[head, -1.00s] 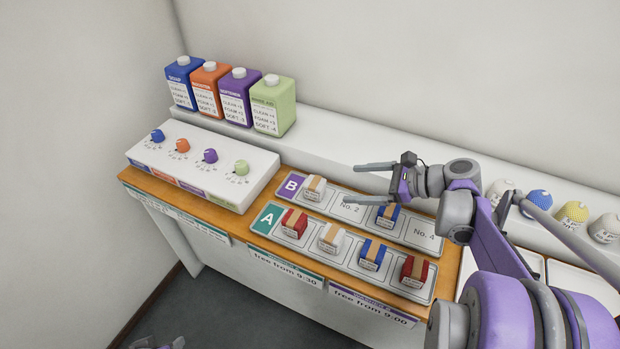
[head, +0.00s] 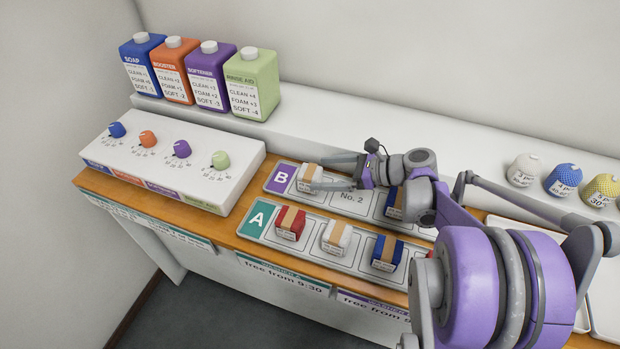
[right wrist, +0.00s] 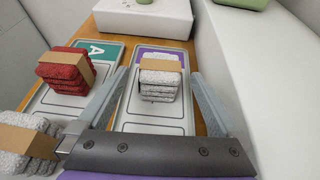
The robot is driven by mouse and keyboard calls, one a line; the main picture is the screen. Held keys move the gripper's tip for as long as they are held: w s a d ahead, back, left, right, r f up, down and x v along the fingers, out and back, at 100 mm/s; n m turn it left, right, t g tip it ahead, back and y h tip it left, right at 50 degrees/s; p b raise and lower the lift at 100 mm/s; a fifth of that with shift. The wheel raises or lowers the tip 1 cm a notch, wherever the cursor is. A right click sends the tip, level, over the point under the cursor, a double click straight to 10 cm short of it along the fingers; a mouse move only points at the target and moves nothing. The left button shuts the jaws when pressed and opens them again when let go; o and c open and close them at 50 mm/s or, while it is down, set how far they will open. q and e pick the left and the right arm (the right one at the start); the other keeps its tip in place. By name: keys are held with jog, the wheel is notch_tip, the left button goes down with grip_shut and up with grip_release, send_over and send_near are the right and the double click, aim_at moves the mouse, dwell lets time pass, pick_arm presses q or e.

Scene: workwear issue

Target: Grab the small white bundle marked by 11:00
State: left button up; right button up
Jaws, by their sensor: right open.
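A small white bundle with a tan band (head: 309,179) sits in the first slot of tray B (head: 372,229), beside the purple B label. A second white bundle (head: 337,237) sits in tray A (head: 262,240), between a red and a blue one. Time marks on the bundles are too small to read. My right gripper (head: 311,172) is open at the tray B bundle, one finger on either side. In the right wrist view the bundle (right wrist: 160,83) shows between the open fingers (right wrist: 160,75), with no clear contact. My left gripper is out of view.
A red bundle (head: 291,223) and a blue bundle (head: 387,253) are in tray A. Another blue bundle (head: 394,203) is in tray B, partly behind my right arm. A white dial panel (head: 165,165) stands left of the trays. Bottles (head: 252,85) stand on the back ledge.

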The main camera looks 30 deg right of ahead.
aim_at(316, 173)
jog(key=x, duration=0.4)
jog(key=shift+w+a+f, duration=0.15)
jog(key=shift+w+a, duration=0.05)
jog(key=shift+c, duration=0.2)
jog(key=c, duration=1.4)
